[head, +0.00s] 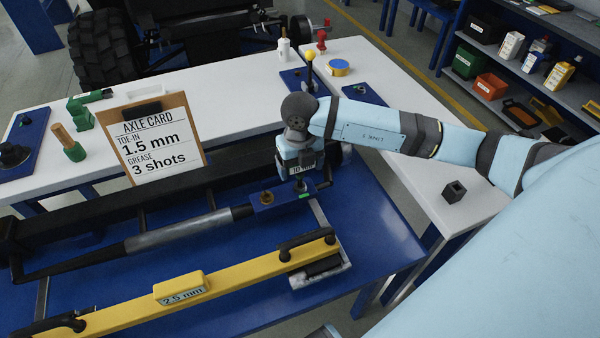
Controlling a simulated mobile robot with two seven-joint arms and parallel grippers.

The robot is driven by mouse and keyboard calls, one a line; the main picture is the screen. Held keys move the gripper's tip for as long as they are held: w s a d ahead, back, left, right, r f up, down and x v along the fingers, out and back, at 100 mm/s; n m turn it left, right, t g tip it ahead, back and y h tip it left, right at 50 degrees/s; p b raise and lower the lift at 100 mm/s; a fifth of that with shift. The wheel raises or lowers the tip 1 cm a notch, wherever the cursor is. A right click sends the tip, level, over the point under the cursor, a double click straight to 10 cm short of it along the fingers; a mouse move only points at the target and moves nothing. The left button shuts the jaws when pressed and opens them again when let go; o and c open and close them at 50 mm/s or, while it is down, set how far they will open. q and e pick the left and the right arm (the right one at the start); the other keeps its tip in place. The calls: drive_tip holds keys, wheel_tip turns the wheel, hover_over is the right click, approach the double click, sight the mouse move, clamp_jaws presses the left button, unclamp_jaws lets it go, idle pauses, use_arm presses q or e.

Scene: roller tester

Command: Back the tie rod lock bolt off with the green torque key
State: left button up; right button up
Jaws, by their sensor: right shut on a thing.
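My right gripper (299,180) reaches down over the blue block (285,200) at the right end of the tie rod (180,232). It is shut on a tool with a small label reading about 10 Nm, apparently the torque key (303,169); the gripper hides most of it and its green colour is hard to make out. A small brass-coloured part shows just below the gripper, and a brass bolt head (267,198) shows on the block to its left. I cannot tell which is the lock bolt, or whether the key touches it. My left gripper is not in view.
A yellow gauge bar (200,288) marked 2.5 mm lies in front of the rod. An axle card (152,140) reads toe-in 1.5 mm, grease 3 shots. A green-based tool with a tan handle (68,144) stands on the left white table. A dark cube (454,191) sits at right.

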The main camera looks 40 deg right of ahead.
drive_tip(key=shift+f+n+b, duration=0.1)
drive_tip(key=shift+n+b, duration=0.55)
drive_tip(key=shift+n, duration=0.35)
drive_tip(key=shift+n+b, duration=0.55)
drive_tip(key=shift+n, duration=0.65)
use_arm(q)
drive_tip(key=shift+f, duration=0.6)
use_arm(e)
drive_tip(key=shift+n, duration=0.3)
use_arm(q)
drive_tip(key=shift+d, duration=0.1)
